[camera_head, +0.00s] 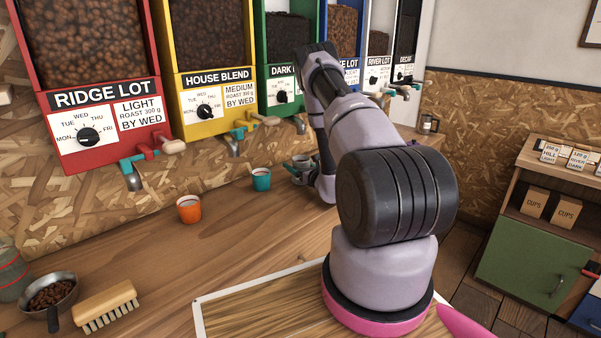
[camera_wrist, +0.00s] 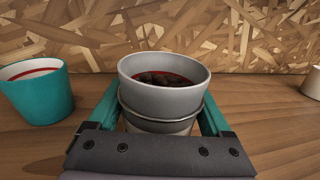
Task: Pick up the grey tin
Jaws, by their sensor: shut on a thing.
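The grey tin (camera_wrist: 162,100) is in the middle of the wrist view, upright, with dark beans and a red line inside its rim. My gripper (camera_wrist: 163,115) is shut on it, with one teal finger on each side. The tin's lower part is partly hidden by my gripper's body, and I cannot tell whether it touches the counter. In the head view the grey tin (camera_head: 302,160) shows small beside my arm, partly hidden by my gripper.
A teal cup (camera_wrist: 38,92) stands close on the left; it also shows in the head view (camera_head: 261,180). An orange cup (camera_head: 189,209), a brush (camera_head: 106,306) and a pan of beans (camera_head: 52,294) are farther left. Bean dispensers (camera_head: 98,120) line the wall above the counter.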

